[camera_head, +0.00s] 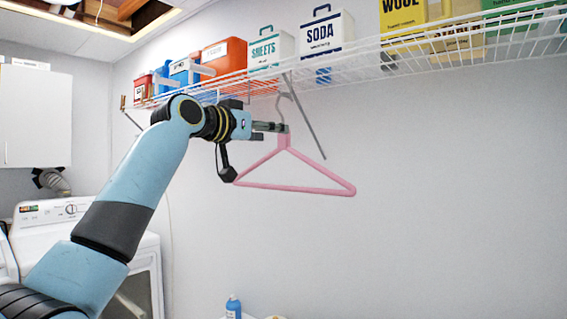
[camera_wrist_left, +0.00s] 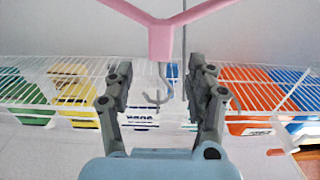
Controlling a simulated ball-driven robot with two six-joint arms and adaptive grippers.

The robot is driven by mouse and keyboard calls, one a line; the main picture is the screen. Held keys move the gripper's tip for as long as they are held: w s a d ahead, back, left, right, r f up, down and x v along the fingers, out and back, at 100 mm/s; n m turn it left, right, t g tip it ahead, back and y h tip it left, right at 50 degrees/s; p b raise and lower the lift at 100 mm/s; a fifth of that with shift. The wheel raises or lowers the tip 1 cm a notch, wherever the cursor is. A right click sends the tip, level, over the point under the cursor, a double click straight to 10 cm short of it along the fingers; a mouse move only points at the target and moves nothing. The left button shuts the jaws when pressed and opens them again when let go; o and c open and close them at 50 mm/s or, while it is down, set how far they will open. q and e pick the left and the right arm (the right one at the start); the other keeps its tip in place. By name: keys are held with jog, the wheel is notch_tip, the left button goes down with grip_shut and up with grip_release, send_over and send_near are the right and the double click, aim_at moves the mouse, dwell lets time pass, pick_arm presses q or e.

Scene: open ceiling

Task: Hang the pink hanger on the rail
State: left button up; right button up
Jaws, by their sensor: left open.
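The pink hanger (camera_head: 295,187) hangs upright below the front edge of the white wire rail (camera_head: 440,47). Its metal hook reaches up to the rail's front edge; whether the hook bears on the wire is hard to tell. My left gripper (camera_head: 283,128) is at the hanger's neck, just under the rail. In the left wrist view, the gripper (camera_wrist_left: 160,88) is open, with one finger on each side of the hook and neck and gaps to both. The pink hanger (camera_wrist_left: 161,38) shows there upside down, with the rail (camera_wrist_left: 45,105) behind it. My right gripper is out of view.
Boxes stand on the wire shelf, including a white SODA box (camera_head: 326,35), a SHEETS box (camera_head: 271,50) and an orange bin (camera_head: 224,62). A diagonal shelf brace (camera_head: 311,125) runs close behind the hanger. A white washer (camera_head: 75,222) stands at lower left. The wall right of the hanger is clear.

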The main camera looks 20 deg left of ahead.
aim_at(284, 142)
pick_arm(q)
jog(key=p+x, duration=0.3)
jog(key=x, duration=0.3)
jog(key=shift+w, duration=0.15)
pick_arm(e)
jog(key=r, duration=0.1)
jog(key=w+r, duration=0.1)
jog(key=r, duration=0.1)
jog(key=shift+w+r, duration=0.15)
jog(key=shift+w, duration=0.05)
pick_arm(q)
jog(key=shift+c, duration=0.9)
grip_shut()
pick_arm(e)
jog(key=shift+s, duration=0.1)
